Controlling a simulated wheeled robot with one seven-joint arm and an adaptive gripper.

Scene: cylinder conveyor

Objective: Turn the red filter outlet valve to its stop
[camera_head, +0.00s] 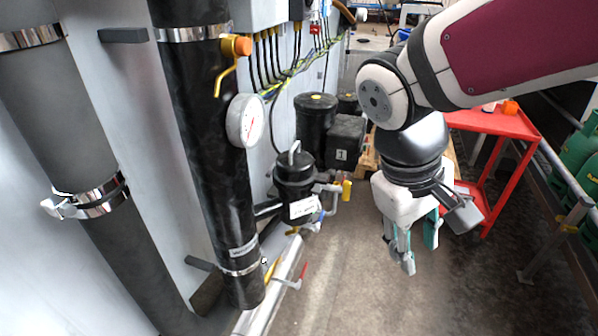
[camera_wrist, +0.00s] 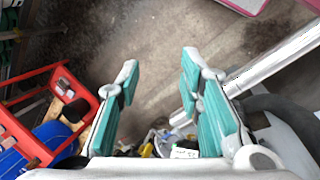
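A red lever handle (camera_head: 303,275) sits on the pale pipe (camera_head: 268,293) low along the wall, near the lower middle of the head view. I take it as the red outlet valve. The black filter vessel (camera_head: 293,178) with a white label stands just behind it. My gripper (camera_head: 416,252) hangs to the right of the valve over the floor, well apart from it, pointing down. In the wrist view my gripper (camera_wrist: 160,65) is open, with bare floor between its teal-padded fingers. The labelled filter (camera_wrist: 185,152) shows small at the bottom there; I cannot make out the red handle.
A yellow lever (camera_head: 271,270) lies close left of the red one. Another yellow handle (camera_head: 346,189) is by the filter. A thick black pipe (camera_head: 205,130) with a gauge (camera_head: 245,121) rises at left. A red table (camera_head: 495,122) stands at right. The middle floor is clear.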

